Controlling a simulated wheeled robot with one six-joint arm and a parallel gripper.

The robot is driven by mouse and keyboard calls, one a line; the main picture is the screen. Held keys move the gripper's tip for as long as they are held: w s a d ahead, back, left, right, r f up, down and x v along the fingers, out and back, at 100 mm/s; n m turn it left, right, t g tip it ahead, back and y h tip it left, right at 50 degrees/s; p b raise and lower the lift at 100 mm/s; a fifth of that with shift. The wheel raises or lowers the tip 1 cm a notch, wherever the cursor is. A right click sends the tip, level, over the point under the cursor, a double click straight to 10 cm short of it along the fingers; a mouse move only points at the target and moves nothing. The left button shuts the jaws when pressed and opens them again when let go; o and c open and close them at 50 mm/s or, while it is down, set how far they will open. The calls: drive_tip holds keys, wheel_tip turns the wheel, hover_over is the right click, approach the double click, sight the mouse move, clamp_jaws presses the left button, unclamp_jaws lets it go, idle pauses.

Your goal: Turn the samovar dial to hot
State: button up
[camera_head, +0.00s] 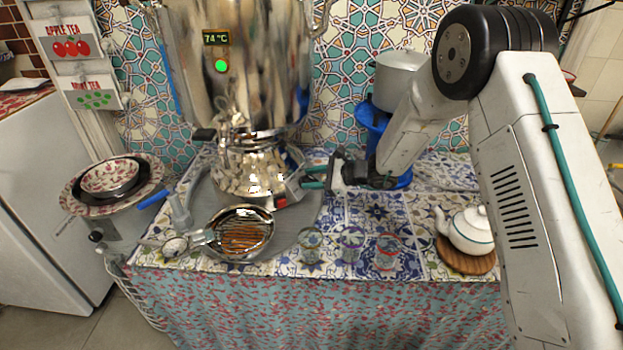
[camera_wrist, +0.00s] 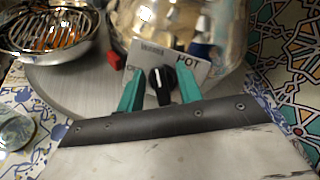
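The samovar (camera_head: 235,70) is a large shiny metal urn at the back of the table; its display reads 74 °C above a green light. In the wrist view, the black dial (camera_wrist: 161,84) sits on a pale label plate (camera_wrist: 184,61) with HOT at the right. A smaller label at the top is hard to read, and the left label is partly hidden. My gripper (camera_wrist: 160,92) has its teal fingers on either side of the dial, with gaps visible on both sides. In the head view, my gripper (camera_head: 313,177) is at the samovar's lower right, where the dial is hidden.
A metal strainer bowl (camera_head: 240,233) and several small glasses (camera_head: 387,250) stand in front. A white teapot (camera_head: 467,230) sits on a wooden board at the right. A pot (camera_head: 399,79) on a blue stand is behind my arm. Patterned bowls (camera_head: 110,176) are at the left.

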drive_tip(key=shift+a, duration=0.2)
drive_tip(key=c, duration=0.7)
drive_tip(key=shift+m, duration=0.3)
drive_tip(key=m+t, duration=0.1)
drive_tip(key=m, duration=0.2)
drive_tip(key=m+t, duration=0.1)
drive_tip(key=m, duration=0.2)
drive_tip(key=shift+w+h, duration=0.2)
drive_tip(key=shift+h, duration=0.1)
drive_tip(key=m+t, duration=0.1)
drive_tip(key=m, duration=0.2)
drive_tip(key=m+t+h, duration=0.1)
drive_tip(key=m, duration=0.3)
drive_tip(key=shift+w+d+f+h, duration=0.1)
drive_tip(key=shift+d+h, duration=0.1)
drive_tip(key=shift+h, duration=0.1)
